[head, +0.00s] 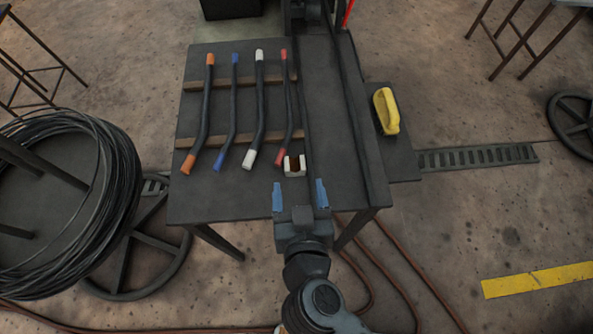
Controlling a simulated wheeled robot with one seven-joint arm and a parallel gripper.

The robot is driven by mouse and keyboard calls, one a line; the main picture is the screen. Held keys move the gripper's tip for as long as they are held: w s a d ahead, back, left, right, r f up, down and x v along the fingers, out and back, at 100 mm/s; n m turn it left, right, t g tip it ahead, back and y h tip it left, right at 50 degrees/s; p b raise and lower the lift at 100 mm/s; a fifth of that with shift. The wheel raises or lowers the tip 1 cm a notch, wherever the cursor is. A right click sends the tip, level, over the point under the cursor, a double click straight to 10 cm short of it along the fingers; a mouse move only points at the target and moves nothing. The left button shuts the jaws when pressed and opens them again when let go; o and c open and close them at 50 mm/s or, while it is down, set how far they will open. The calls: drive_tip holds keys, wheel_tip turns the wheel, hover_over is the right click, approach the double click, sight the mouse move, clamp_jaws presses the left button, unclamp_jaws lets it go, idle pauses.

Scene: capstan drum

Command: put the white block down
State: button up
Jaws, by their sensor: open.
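The white block (294,166) is a small U-shaped piece with a reddish-brown patch in its notch. It sits on the dark table (240,203), just below the lower end of the red-tipped rod. My gripper (299,194) is open, with its two blue-tipped fingers spread apart. The block lies just beyond the fingertips in the picture, in line with the gap between them. Nothing shows between the fingers. I cannot tell how high the gripper is above the table.
Rods with orange (205,110), blue (230,110), white (257,105) and red tips (284,105) lie across wooden strips, close to the block. A yellow handled object (386,111) rests on a side shelf at right. The table's front left is clear. A cable coil (110,200) stands left.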

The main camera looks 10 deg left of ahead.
drive_tip(key=v, duration=0.5)
drive_tip(key=shift+s+r, duration=0.15)
drive_tip(key=shift+s, duration=0.1)
